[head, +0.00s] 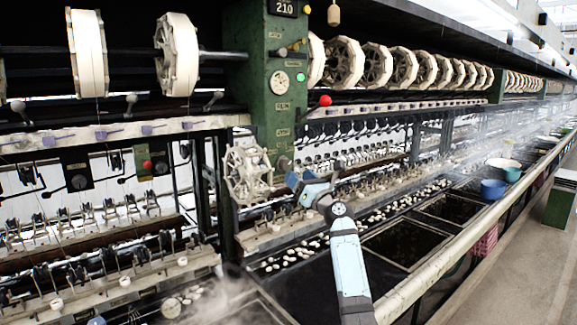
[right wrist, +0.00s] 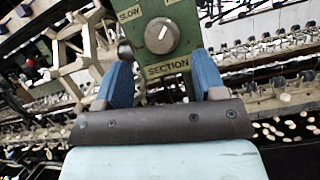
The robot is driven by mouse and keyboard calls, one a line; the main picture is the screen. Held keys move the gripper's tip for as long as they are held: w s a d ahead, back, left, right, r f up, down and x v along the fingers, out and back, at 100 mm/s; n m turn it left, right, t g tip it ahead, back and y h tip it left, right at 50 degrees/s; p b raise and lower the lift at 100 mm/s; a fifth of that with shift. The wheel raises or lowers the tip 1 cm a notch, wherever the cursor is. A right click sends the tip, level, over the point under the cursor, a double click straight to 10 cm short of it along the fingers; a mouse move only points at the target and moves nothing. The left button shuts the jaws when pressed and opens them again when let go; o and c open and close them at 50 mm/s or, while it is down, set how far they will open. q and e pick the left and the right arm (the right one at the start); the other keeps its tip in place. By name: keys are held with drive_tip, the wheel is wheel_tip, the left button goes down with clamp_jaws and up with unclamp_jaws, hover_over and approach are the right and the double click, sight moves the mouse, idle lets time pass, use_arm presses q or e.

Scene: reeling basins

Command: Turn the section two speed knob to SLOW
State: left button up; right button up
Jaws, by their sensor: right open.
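The speed knob (right wrist: 161,35) is a round grey dial with a white pointer mark, on a green panel (right wrist: 188,28) in the right wrist view. A label that seems to read SLOW (right wrist: 130,13) sits to its upper left, and a SECTION plate (right wrist: 167,69) below it; the section number is not readable. The pointer mark is short and slanted, not clearly at the SLOW label. My right gripper (right wrist: 161,72) is open, its two blue fingers apart below the knob and not closed on it. My left gripper is out of view.
A pale spoked reel (head: 247,174) stands just left of my right gripper. The green post (head: 281,115) carries a red ball lever (head: 325,101) above. Dark basins (head: 402,243) lie to the right, with blue bowls (head: 493,189) on the ledge.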

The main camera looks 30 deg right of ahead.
sight(288, 165)
drive_tip(key=x, duration=0.5)
drive_tip(key=shift+w+r, duration=0.1)
drive_tip(key=shift+w, duration=0.25)
drive_tip(key=c, duration=0.8)
